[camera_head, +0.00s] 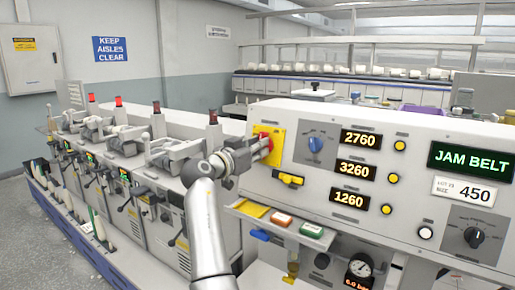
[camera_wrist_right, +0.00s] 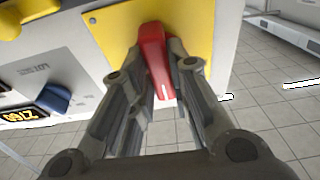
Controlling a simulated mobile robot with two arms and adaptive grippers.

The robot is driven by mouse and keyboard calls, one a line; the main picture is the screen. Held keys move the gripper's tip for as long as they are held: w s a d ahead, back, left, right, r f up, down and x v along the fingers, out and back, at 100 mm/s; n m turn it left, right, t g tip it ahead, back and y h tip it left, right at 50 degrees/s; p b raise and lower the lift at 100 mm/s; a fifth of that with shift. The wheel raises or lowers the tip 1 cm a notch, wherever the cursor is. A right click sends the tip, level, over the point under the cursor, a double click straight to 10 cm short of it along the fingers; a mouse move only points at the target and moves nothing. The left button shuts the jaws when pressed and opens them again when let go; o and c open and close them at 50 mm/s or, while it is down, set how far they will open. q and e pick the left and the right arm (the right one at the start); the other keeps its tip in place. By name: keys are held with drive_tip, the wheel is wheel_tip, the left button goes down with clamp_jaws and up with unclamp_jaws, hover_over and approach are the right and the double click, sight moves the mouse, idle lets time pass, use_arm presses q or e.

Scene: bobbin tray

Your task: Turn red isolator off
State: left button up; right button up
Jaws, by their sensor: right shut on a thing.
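The red isolator handle (camera_wrist_right: 153,50) sits on a yellow plate (camera_wrist_right: 112,28) in the right wrist view. In the head view the yellow plate (camera_head: 277,138) is at the left end of the machine's control panel, and a little red (camera_head: 262,134) shows beside my gripper. My right gripper (camera_head: 264,148) is at the handle; in the right wrist view its two fingers (camera_wrist_right: 160,88) are closed around the red handle, one on each side. My left gripper is not in view.
A blue knob (camera_head: 316,144) and number displays (camera_head: 360,139) are right of the isolator. A yellow handle (camera_head: 290,179) is just below it. A shelf (camera_head: 283,229) with small coloured blocks juts out below. Spindle units (camera_head: 120,140) with red-topped posts stand at left.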

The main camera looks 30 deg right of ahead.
clamp_jaws()
drive_tip(key=shift+n, duration=0.3)
drive_tip(key=shift+s+d+r+n+t+y+p, duration=0.1)
drive_tip(key=shift+n+t+y+p, duration=0.5)
drive_tip(key=shift+n+p, duration=2.85)
drive_tip(key=shift+s+r+n+t+y+p, duration=0.15)
drive_tip(key=shift+n+y+p, duration=0.7)
drive_tip(key=shift+n+p, duration=2.55)
drive_tip(key=shift+w+d+r+n+t+y+p, duration=0.1)
drive_tip(key=shift+n+t+y+p, duration=0.5)
drive_tip(key=shift+n+p, duration=2.8)
drive_tip(key=shift+m+p, duration=0.35)
